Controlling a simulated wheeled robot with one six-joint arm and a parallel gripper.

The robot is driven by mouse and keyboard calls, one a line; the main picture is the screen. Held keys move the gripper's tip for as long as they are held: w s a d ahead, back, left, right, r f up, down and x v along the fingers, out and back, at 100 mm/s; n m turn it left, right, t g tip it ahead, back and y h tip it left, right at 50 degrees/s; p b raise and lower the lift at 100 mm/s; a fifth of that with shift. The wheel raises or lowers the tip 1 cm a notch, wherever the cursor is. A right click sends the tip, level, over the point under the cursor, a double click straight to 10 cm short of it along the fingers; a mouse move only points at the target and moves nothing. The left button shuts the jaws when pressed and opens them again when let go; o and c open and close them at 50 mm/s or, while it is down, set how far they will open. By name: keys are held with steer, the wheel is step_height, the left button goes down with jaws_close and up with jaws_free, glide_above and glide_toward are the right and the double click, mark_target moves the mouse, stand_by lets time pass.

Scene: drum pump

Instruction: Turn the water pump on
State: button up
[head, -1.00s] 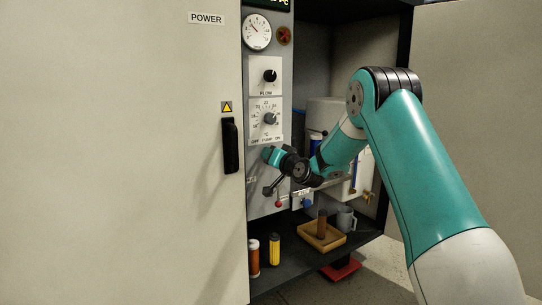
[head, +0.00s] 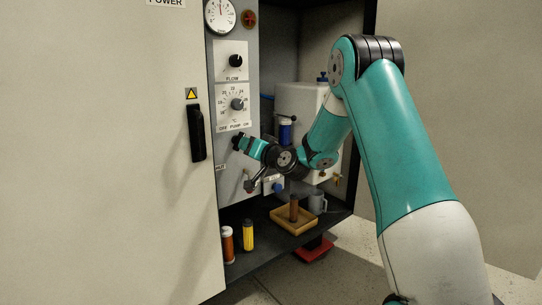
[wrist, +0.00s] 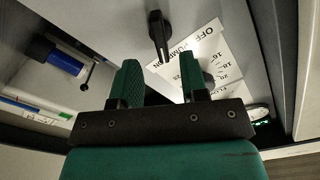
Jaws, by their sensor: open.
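The pump switch (wrist: 160,36) is a black lever knob by the OFF PUMP ON label (wrist: 192,48) in the wrist view. In the head view my gripper (head: 242,142) is at the grey panel (head: 228,175), just below the label and the temperature dial (head: 238,104). The switch cannot be told apart from the fingers there. I cannot tell which setting it points to.
The FLOW knob (head: 236,61) and gauge (head: 220,15) are above. The cabinet door with a black handle (head: 196,133) stands left of the panel. Below are an orange bottle (head: 228,246), a yellow bottle (head: 248,235) and a tray (head: 281,225).

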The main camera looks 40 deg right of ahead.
steer(key=s+b, duration=0.2)
steer(key=s, duration=0.9)
steer(key=shift+s, duration=0.3)
